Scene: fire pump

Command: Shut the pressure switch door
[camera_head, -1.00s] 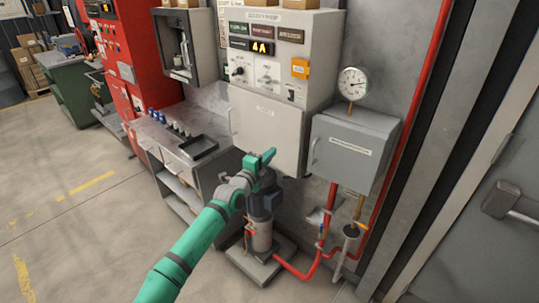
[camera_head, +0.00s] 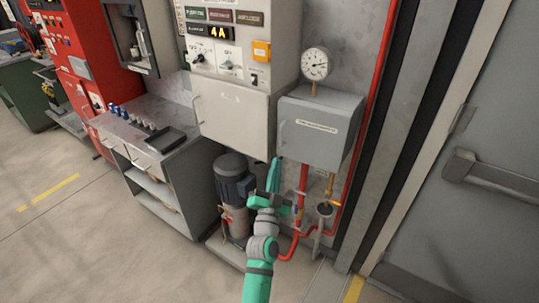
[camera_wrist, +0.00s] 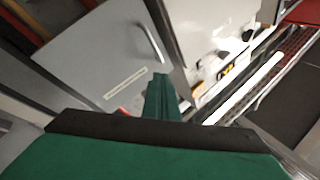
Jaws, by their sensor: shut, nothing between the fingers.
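The grey pressure switch box hangs on the wall below a round gauge (camera_head: 315,64). Its door (camera_head: 312,139) has a pale label and a bar handle (camera_head: 281,133) at its left side. The door with its label also shows in the wrist view (camera_wrist: 95,60), with the handle (camera_wrist: 151,42) near the top. I cannot tell whether the door stands slightly ajar. My green gripper (camera_head: 275,165) is shut and empty, pointing up near the box's lower left corner. In the wrist view its fingers (camera_wrist: 161,90) lie in front of the door's lower right part; contact is unclear.
A pale control cabinet (camera_head: 235,115) is left of the box. A pump (camera_head: 232,185) and red pipes (camera_head: 301,190) stand below. A workbench (camera_head: 150,140) is at left, a grey door with a push bar (camera_head: 490,175) at right. The floor at left is clear.

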